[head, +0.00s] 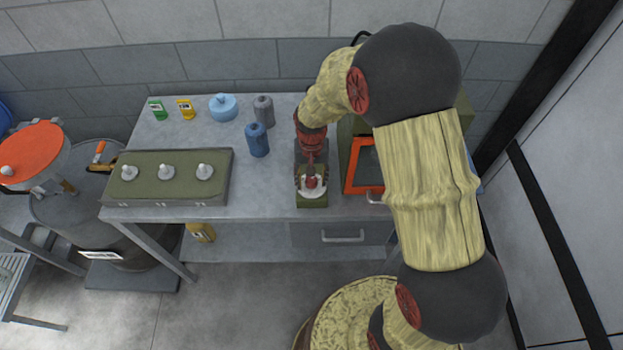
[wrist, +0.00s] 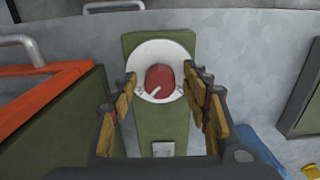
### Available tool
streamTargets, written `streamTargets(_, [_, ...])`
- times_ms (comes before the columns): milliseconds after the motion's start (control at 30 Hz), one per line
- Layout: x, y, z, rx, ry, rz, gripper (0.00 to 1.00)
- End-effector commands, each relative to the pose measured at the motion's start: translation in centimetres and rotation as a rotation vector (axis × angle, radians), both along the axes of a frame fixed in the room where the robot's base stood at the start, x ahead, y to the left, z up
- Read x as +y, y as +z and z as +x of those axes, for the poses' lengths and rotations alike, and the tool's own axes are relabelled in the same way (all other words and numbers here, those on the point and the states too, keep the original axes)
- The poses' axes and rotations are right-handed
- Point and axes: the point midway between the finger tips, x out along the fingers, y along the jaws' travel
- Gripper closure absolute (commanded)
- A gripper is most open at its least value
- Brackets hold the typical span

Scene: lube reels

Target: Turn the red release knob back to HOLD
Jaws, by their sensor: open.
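The red release knob (wrist: 160,82) sits in a white round dial plate (wrist: 182,52) on a green housing (wrist: 160,125). A pale pointer mark on the knob slants toward the lower left in the wrist view. In the head view the knob (head: 311,182) is at the front of its green unit near the bench's front edge. My gripper (wrist: 166,86) is open, with one finger on each side of the knob and a visible gap at both sides. It also shows in the head view (head: 311,180), over the knob. Any lettering on the dial is too small to read.
An orange-framed green box (head: 352,165) stands close to the right of the unit on the bench (head: 265,190). A green panel with several grey knobs (head: 167,190) is at the left. Blue and grey bottles (head: 257,140) stand between, with bare bench around them.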

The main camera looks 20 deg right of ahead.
Motion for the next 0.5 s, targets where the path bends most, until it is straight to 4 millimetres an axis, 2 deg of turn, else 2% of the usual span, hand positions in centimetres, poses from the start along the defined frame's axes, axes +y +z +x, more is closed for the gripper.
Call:
streamTargets(200, [0.01, 0.0, 0.01, 0.0, 0.0, 0.0, 0.53])
streamTargets(500, [0.0, 0.02, 0.0, 0.0, 0.0, 0.0, 0.7])
